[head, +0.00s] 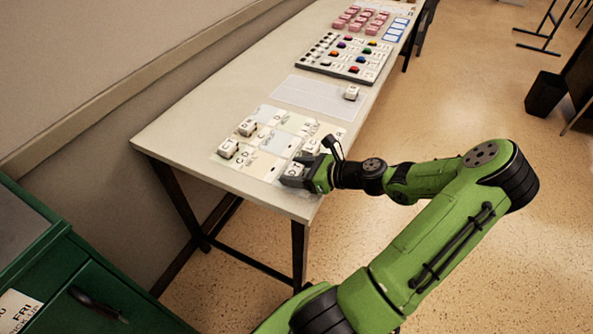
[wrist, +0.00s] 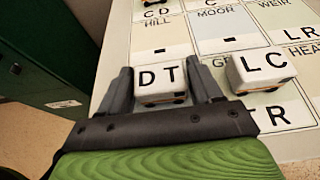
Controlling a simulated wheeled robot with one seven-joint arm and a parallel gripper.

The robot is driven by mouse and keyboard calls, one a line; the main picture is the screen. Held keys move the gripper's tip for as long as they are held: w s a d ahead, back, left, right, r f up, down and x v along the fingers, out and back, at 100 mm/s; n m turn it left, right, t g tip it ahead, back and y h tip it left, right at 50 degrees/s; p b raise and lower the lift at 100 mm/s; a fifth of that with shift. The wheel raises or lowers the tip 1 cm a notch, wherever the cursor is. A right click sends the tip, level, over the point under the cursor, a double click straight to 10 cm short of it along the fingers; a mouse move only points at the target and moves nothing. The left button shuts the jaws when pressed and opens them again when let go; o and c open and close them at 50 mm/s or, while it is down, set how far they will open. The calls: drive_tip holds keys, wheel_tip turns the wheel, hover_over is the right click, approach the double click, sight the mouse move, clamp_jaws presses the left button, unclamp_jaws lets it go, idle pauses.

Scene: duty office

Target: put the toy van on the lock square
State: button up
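Several small white toy vans with black letters stand on or near a card of labelled squares on the table. One marked DT (wrist: 160,82) is between the two fingers of my gripper (wrist: 158,68), close to both; whether they press on it is unclear. In the head view my gripper (head: 300,176) is low at the card's near right corner. A van marked LC (wrist: 262,70) stands just right of the right finger. Squares reading HILL (wrist: 160,35), MOOR (wrist: 222,28) and WEIR (wrist: 285,18) show; I cannot read a lock label. The gripper hides part of the card.
Other vans stand at the card's left side (head: 228,148), and one is on a pale blank sheet (head: 315,95) behind. Farther back are a tray of coloured pieces (head: 345,57) and pink blocks (head: 360,18). A green cabinet (head: 75,270) stands at the left.

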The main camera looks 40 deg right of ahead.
drive_tip(key=o, duration=0.3)
